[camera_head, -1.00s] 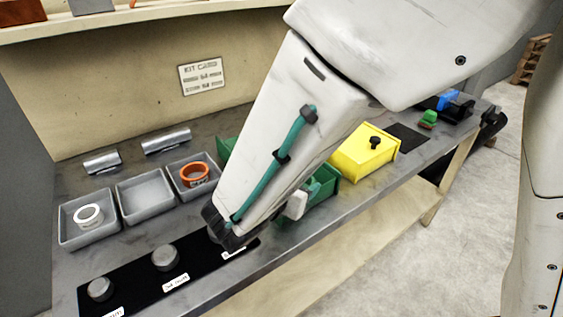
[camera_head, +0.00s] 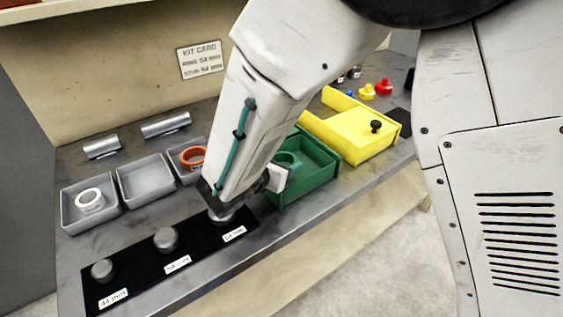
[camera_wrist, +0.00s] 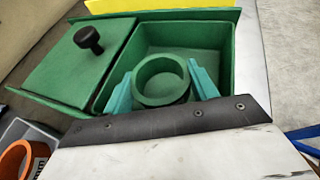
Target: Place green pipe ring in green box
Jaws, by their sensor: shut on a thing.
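The green pipe ring (camera_wrist: 162,80) is held upright between the two teal fingertips of my gripper (camera_wrist: 164,88) in the wrist view. My gripper is shut on it. The ring is over the open part of the green box (camera_wrist: 225,50), near the box's near wall; whether it touches the floor I cannot tell. The box's green lid (camera_wrist: 75,65) with a black knob (camera_wrist: 88,38) lies to the left of the opening. In the head view the green box (camera_head: 325,178) stands right of my arm, which hides part of it.
A yellow box (camera_head: 362,140) with a black knob stands right of the green box. Grey trays hold a white ring (camera_head: 90,200) and an orange ring (camera_head: 193,158); the middle tray (camera_head: 146,186) is empty. A black strip (camera_head: 135,270) with labelled grey stubs lies at the front edge.

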